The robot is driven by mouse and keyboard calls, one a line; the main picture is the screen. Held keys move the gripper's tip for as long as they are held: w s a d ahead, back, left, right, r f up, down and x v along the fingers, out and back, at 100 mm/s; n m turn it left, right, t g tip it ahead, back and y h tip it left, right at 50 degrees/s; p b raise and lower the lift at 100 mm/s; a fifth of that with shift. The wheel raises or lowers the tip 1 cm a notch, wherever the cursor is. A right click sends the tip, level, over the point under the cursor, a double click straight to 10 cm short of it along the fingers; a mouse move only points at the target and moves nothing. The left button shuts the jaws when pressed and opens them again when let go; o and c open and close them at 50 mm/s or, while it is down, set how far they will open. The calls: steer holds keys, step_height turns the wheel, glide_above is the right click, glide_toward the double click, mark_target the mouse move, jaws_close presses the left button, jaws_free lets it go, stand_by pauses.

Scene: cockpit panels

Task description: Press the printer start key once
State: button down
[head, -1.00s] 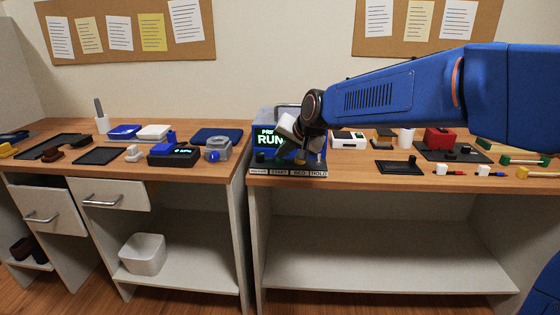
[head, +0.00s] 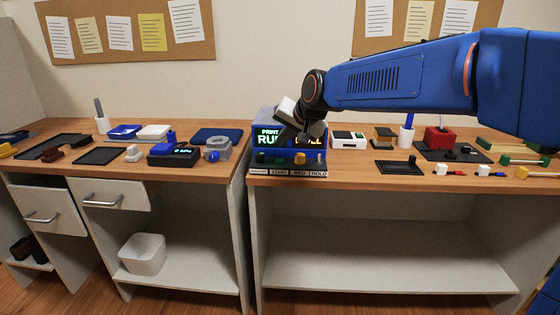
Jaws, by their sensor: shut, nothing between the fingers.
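The printer (head: 258,142) stands at the left end of the right-hand bench. Its lit screen reads "PRINT" and "RU…", and my gripper hides part of it. The dark green start key (head: 280,160) is above the START label, left of a yellow knob (head: 300,158) above BED. My gripper (head: 282,138) is shut and empty, pointing down in front of the screen. Its tips appear above the start key and apart from it.
Right of the printer are a white box (head: 348,140), a dark tray (head: 398,167), a cup (head: 406,138) and a red box (head: 439,138). A gap separates this bench from the left one, which holds a pressure-style display box (head: 174,155). The front shelf below is bare.

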steer(key=shift+r, duration=1)
steer(key=s+d+f+n+h, duration=0.1)
steer(key=s+d+f, duration=0.1)
steer(key=s+d, duration=0.7)
steer(key=s+d+f+h, duration=0.2)
steer(key=s+d+f, duration=0.1)
steer(key=s+d, duration=0.6)
steer(key=s+d+f+g, duration=0.1)
steer(key=s+d+f, duration=0.3)
steer(key=s, duration=0.3)
steer(key=s+d+f+g+h, duration=0.1)
steer(key=s+d+f, duration=0.3)
steer(key=s+d, duration=0.1)
steer(key=s+d+f+n+h, duration=0.1)
steer(key=s+d+f, duration=0.3)
steer(key=s, duration=0.4)
steer(key=shift+s+d+f+g, duration=0.2)
steer(key=shift+s+d+g, duration=0.1)
steer(key=shift+d+g, duration=0.1)
